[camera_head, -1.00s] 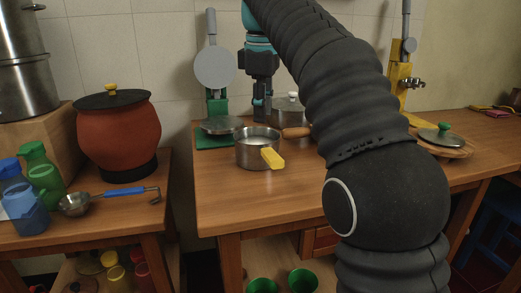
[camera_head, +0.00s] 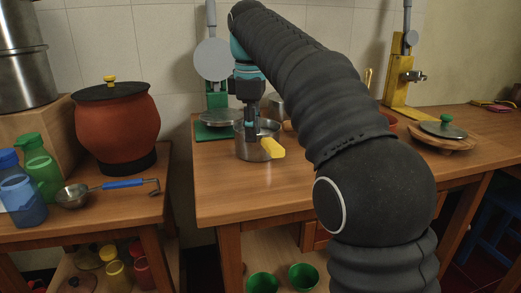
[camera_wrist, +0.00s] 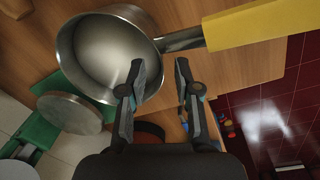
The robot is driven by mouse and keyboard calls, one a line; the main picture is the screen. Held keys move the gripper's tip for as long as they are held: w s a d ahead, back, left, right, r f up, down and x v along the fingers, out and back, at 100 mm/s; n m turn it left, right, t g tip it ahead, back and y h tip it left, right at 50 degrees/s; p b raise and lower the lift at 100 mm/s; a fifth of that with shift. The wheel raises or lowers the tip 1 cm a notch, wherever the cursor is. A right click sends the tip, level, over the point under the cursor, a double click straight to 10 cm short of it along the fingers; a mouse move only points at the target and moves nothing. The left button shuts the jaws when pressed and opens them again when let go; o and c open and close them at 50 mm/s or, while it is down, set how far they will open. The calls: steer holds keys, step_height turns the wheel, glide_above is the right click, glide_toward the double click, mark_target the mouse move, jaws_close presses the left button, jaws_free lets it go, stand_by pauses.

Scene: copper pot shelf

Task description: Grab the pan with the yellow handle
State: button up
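The pan with the yellow handle is a small steel saucepan (camera_head: 249,150) on the wooden table in the head view. Its yellow handle (camera_head: 271,148) points toward the front right. In the wrist view the pan's bowl (camera_wrist: 108,52) is at upper left and the yellow handle (camera_wrist: 255,24) at upper right, joined by a steel shank (camera_wrist: 182,39). My gripper (camera_wrist: 160,72) is open, with its two fingertips apart just below the shank in the wrist view. Nothing is seen between the fingers. In the head view my gripper hangs over the pan and its fingertips are hard to make out.
A green stand (camera_head: 216,131) with a grey lid stands behind the pan. A wooden board with a lid (camera_head: 442,130) and a yellow stand (camera_head: 402,104) are to the right. A red-brown pot (camera_head: 115,130) and a ladle (camera_head: 110,186) are on the left table. The tabletop in front is clear.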

mark_target(255, 160)
steer(key=shift+w+d+f+b, duration=0.1)
steer(key=shift+f+b, duration=0.4)
steer(key=shift+f, duration=0.9)
steer(key=shift+w+d+f+b, duration=0.1)
steer(key=shift+f+b, duration=0.35)
steer(key=shift+f, duration=0.95)
jaws_close()
steer(key=shift+r, duration=0.1)
